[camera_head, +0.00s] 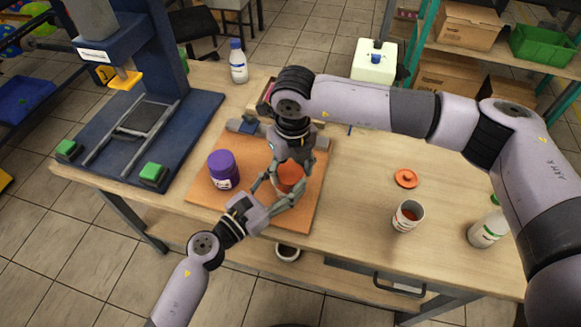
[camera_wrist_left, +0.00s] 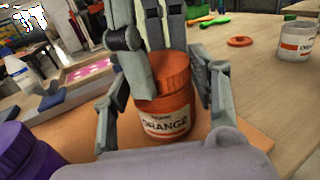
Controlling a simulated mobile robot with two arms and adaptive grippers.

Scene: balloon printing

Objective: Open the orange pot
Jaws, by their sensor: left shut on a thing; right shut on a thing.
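The orange pot (camera_head: 291,178) stands on the wooden board, and its label reads ORANGE in the left wrist view (camera_wrist_left: 168,122). Its orange lid (camera_wrist_left: 174,73) sits on top. My left gripper (camera_head: 284,192) comes in from the front left with its fingers shut around the pot's body, one on each side. My right gripper (camera_head: 290,168) reaches down from above and is shut on the lid, partly hiding it in both views.
A purple pot (camera_head: 223,170) stands left of the orange pot on the board (camera_head: 312,205). A loose orange lid (camera_head: 405,178), an open white cup (camera_head: 408,216) and a bottle (camera_head: 487,230) stand to the right. A blue press (camera_head: 190,120) is at the left.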

